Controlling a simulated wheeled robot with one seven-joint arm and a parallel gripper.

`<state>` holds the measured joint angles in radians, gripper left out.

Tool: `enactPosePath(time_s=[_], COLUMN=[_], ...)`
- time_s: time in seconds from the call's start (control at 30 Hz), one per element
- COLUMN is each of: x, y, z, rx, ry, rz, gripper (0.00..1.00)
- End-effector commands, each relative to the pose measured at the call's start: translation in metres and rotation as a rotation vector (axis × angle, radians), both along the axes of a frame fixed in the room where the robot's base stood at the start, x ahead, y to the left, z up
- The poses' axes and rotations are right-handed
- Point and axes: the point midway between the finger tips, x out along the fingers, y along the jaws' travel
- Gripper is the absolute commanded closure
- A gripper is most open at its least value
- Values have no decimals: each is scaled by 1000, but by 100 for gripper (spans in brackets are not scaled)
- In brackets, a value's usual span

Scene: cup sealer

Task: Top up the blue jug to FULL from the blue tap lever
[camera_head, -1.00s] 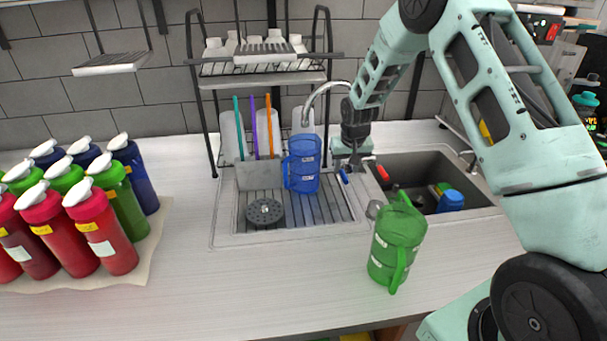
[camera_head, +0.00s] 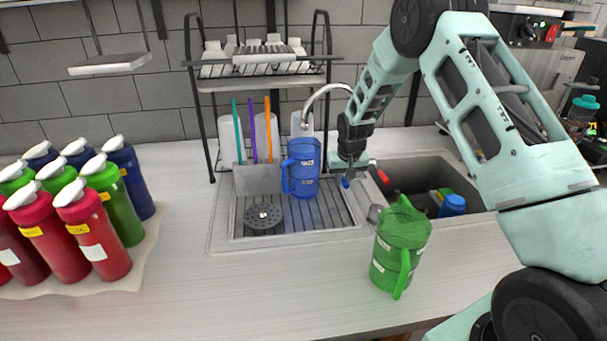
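The blue jug (camera_head: 303,170) stands upright on the ribbed drainer, under the end of the curved metal spout (camera_head: 318,99). Its fill level cannot be made out. The blue tap lever (camera_head: 346,182) shows as a small blue piece just right of the jug, directly below my gripper. My gripper (camera_head: 352,168) points down beside the tap, right of the jug and apart from it. Its fingers are small and partly hidden, so I cannot tell whether they are open or touching the lever. A red lever (camera_head: 383,177) sits further right, at the sink edge.
A green jug (camera_head: 400,250) stands on the counter in front of the sink (camera_head: 440,168). Several red, green and blue bottles (camera_head: 92,235) stand at the left. A dish rack (camera_head: 262,80) rises behind the drainer. The front counter is clear between bottles and green jug.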

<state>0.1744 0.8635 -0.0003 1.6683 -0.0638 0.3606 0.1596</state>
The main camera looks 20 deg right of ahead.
Motion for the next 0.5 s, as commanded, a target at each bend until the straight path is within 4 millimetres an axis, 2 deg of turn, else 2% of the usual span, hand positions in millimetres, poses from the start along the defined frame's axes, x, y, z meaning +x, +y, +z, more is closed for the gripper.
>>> enactPosePath(time_s=[0.5], x=[2], y=[-9], z=[15], rx=[-7], ry=[1], rz=[-8], gripper=[94])
